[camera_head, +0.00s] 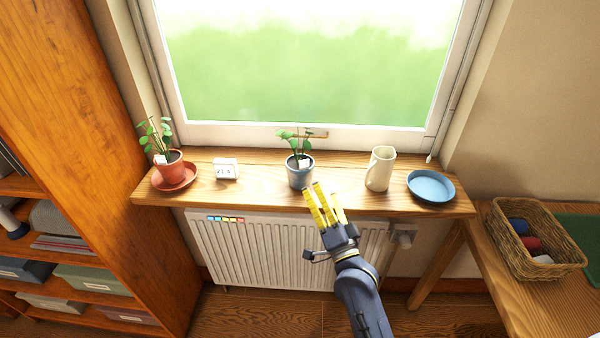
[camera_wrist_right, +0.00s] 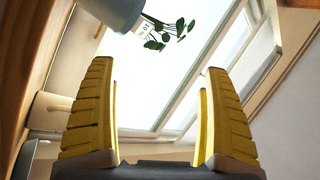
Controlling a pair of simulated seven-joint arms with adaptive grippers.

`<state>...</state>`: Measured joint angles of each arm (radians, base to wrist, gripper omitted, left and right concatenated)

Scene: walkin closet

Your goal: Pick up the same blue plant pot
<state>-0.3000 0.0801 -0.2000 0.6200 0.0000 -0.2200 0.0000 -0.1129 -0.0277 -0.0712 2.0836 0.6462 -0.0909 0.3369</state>
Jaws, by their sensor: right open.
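The blue plant pot (camera_head: 300,178) stands upright on the wooden windowsill shelf (camera_head: 240,194), with a green plant and a small white tag in it. My right gripper (camera_head: 325,205) is open and empty at the shelf's front edge, just right of and in front of the pot, apart from it. In the right wrist view the pot (camera_wrist_right: 108,10) shows at the top left, beyond the yellow fingers and outside the gap between them (camera_wrist_right: 160,110). Its plant hangs at the top middle of that view. My left gripper is not in view.
A terracotta pot (camera_head: 170,170) on a saucer and a small white display (camera_head: 226,169) stand left of the blue pot. A cream jug (camera_head: 380,169) and a blue saucer (camera_head: 431,187) stand to its right. A radiator (camera_head: 260,250) is below; a wicker basket (camera_head: 515,235) is at right.

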